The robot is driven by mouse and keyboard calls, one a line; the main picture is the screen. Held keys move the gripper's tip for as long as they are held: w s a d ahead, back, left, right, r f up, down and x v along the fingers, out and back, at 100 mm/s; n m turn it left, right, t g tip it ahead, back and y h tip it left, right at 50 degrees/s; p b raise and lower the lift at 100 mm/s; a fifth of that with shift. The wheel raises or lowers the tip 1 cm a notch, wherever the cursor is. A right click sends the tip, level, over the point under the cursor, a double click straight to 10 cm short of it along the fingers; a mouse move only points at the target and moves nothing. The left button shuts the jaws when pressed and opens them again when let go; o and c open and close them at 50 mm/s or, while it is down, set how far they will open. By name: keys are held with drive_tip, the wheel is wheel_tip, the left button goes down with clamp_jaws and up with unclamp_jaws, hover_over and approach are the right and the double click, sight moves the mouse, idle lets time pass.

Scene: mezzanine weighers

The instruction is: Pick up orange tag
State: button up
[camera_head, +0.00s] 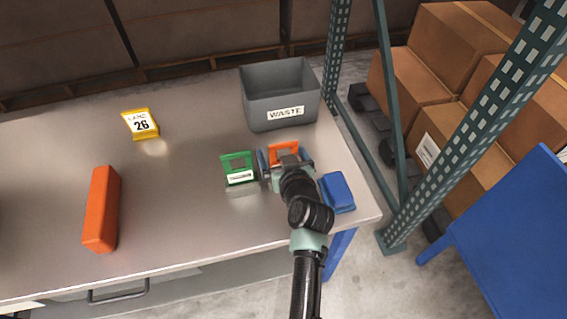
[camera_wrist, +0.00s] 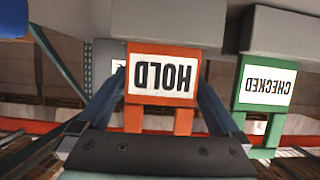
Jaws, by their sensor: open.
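The orange tag (camera_head: 284,148) stands upright on the table toward its right side, partly hidden behind my gripper in the head view. In the wrist view the orange tag (camera_wrist: 162,84) shows the word HOLD upside down. My gripper (camera_head: 285,160) is at the tag, with its fingers open. In the wrist view one finger of my gripper (camera_wrist: 160,100) is on each side of the tag, and I cannot tell whether they touch it. A green tag (camera_head: 237,168) stands just left of it and reads CHECKED in the wrist view (camera_wrist: 265,88).
A grey waste bin (camera_head: 283,112) stands behind the tag. A blue object (camera_head: 338,193) lies right of my gripper near the table edge. A yellow sign (camera_head: 140,124) and an orange block (camera_head: 101,210) are farther left. A green rack post (camera_head: 470,125) rises beyond the table's right edge.

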drive_tip(key=c, duration=1.2)
drive_tip(key=shift+r, duration=0.1)
